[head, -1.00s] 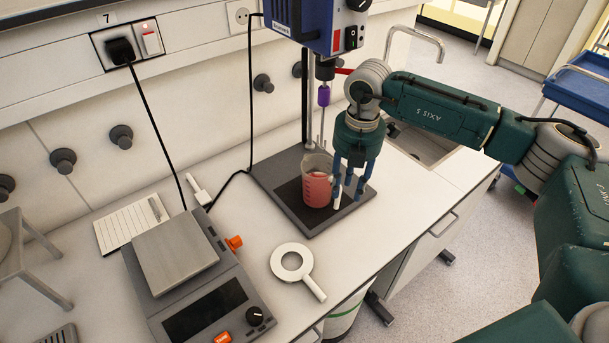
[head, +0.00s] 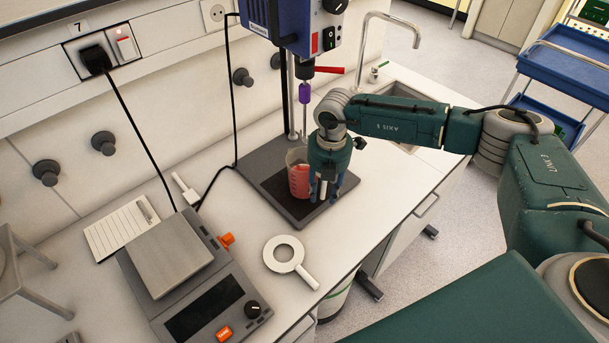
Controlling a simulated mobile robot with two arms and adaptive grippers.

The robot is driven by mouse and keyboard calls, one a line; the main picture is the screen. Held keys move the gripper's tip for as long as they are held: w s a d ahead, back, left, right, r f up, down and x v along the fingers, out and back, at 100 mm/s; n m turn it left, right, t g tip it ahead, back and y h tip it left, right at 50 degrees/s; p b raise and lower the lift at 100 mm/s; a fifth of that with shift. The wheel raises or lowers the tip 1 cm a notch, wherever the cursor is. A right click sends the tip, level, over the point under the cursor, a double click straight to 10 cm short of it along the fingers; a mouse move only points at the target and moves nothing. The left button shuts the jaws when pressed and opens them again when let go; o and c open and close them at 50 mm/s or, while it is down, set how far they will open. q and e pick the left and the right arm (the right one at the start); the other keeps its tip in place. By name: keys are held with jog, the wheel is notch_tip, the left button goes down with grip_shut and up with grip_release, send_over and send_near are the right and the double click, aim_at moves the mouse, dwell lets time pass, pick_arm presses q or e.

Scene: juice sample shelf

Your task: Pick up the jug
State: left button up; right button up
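The jug (head: 298,180) is a clear beaker with red liquid. It stands upright on the dark base plate (head: 262,170) of the stirrer, below the stirrer's shaft. My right gripper (head: 325,194) points down at the jug's right side, close in front of it. Its fingers are spread apart, and it covers part of the jug's right edge. I cannot tell whether a finger touches the jug. My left gripper is not in view.
The blue stirrer head (head: 297,25) with its purple chuck (head: 304,92) hangs over the jug. A balance (head: 190,285), a white ring with a handle (head: 284,254) and a notepad (head: 120,230) lie to the left. A sink (head: 405,90) is behind the arm.

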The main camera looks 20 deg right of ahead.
grip_shut()
jog(key=shift+w+r, duration=0.1)
jog(key=shift+r, duration=0.05)
dwell(0.4)
